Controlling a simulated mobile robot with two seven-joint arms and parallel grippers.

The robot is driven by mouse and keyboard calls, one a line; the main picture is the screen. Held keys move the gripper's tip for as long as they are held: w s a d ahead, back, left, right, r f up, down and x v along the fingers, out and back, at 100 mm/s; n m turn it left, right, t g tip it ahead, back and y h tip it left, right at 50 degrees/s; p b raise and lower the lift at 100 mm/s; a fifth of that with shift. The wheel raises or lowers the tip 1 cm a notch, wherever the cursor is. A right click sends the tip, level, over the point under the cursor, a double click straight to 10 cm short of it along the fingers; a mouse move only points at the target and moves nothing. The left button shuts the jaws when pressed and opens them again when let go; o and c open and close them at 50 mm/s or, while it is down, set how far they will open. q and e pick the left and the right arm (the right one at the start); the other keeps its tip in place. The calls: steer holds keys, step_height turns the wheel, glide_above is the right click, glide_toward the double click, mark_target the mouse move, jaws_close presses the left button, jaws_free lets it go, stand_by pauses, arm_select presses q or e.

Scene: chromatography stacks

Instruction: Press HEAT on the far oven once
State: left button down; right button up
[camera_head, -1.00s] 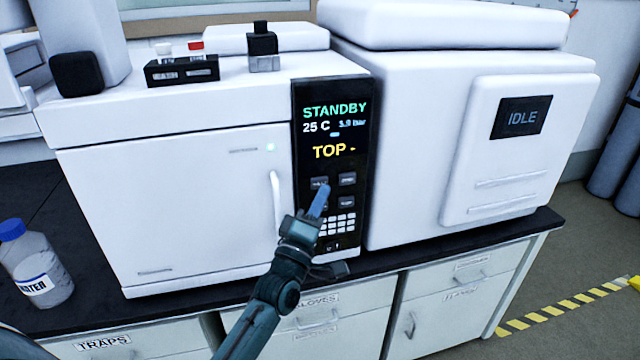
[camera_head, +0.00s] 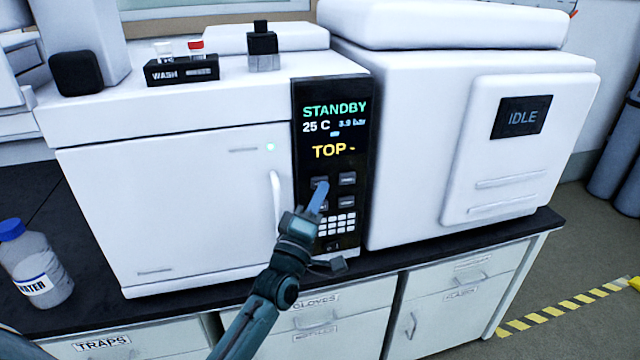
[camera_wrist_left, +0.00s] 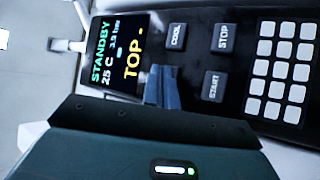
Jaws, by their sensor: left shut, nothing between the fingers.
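The white oven (camera_head: 180,210) stands on the bench with a dark control panel (camera_head: 300,235) at its right. Its screen (camera_head: 335,125) reads STANDBY, 25 C and TOP. My left gripper (camera_head: 321,187) is shut and empty, its blue fingertips at the upper-left button of the panel. In the left wrist view the fingers (camera_wrist_left: 162,88) cover that button, so its label is hidden; whether they touch it I cannot tell. The COOL (camera_wrist_left: 176,37), STOP (camera_wrist_left: 223,37) and START (camera_wrist_left: 213,86) buttons show beside them. My right gripper is not in view.
A white unit with an IDLE display (camera_head: 521,118) stands close to the panel's right. A water bottle (camera_head: 35,265) is at the bench's left. A black WASH rack (camera_head: 182,72) with vials sits on the oven. A keypad (camera_wrist_left: 280,70) lies below the buttons.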

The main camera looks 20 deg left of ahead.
arm_select(q)
steer(key=shift+w+a, duration=0.25)
steer(key=shift+w, duration=0.1)
stand_by(0.6)
steer(key=shift+s, duration=0.1)
steer(key=shift+s+d, duration=0.5)
steer(key=shift+s, duration=0.15)
steer(key=shift+p, duration=0.35)
steer(key=s+d+p, duration=0.1)
steer(key=s, duration=0.1)
steer(key=s+d+p, duration=0.1)
steer(key=s, duration=0.1)
steer(key=shift+d, duration=0.4)
steer(key=shift+s+f, duration=0.1)
